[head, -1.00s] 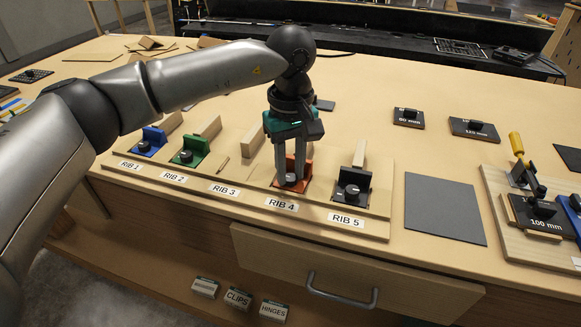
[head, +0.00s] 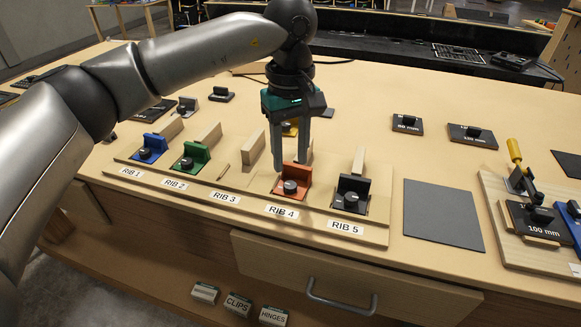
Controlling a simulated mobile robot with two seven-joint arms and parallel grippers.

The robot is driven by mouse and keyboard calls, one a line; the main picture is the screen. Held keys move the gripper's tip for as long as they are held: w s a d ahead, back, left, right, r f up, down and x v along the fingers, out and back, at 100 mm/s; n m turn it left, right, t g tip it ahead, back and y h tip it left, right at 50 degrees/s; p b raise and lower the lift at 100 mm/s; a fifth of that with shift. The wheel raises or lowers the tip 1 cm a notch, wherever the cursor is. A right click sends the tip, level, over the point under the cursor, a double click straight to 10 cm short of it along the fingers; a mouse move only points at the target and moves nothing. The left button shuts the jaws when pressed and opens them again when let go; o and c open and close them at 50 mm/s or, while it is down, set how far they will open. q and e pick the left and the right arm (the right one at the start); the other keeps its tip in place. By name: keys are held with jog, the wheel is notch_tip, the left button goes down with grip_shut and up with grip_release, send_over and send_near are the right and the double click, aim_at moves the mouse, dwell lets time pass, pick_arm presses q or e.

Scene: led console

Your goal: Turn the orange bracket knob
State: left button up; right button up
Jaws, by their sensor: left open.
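The orange bracket (head: 297,177) stands at the RIB 4 place on the wooden board, with its dark round knob (head: 290,187) on the front. My left gripper (head: 290,164) is above and just behind the orange bracket, pointing down. Its two fingers are apart with nothing between them, and their tips are clear of the knob. My right gripper is not in the head view.
A blue bracket (head: 152,147), a green bracket (head: 194,156) and a black bracket (head: 352,191) stand on the same board (head: 240,200). A grey mat (head: 443,213) lies at the right.

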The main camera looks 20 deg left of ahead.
aim_at(290, 184)
pick_arm(q)
notch_tip(290, 184, up, 10)
jog(key=p, duration=0.1)
jog(key=shift+r, duration=0.25)
